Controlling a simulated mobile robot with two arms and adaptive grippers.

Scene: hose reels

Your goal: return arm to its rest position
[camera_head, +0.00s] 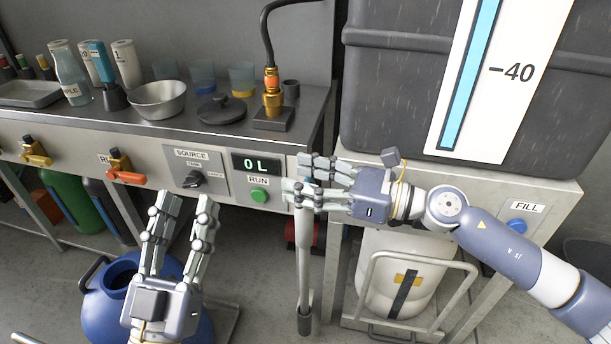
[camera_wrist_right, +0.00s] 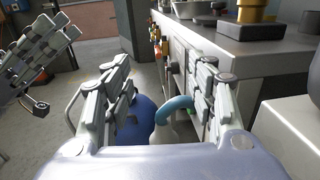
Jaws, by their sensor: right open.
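My right arm (camera_head: 510,250) comes in from the right and reaches across the front of the grey tank's stand. My right gripper (camera_head: 298,177) is open and empty, its fingers pointing left, close in front of the panel near the green RUN button (camera_head: 259,195). In the right wrist view its two fingers (camera_wrist_right: 162,85) stand apart with nothing between them. My left gripper (camera_head: 185,208) is open and empty, fingers up, in front of the bench below the SOURCE knob (camera_head: 194,179). It also shows at the upper left of the right wrist view (camera_wrist_right: 42,58).
A blue round container (camera_head: 108,306) stands on the floor behind my left gripper. A white canister (camera_head: 378,297) in a metal frame stands under the tank (camera_head: 400,95). A blue FILL button (camera_head: 516,226) is near my right forearm. Bottles and a metal bowl (camera_head: 158,99) stand on the bench.

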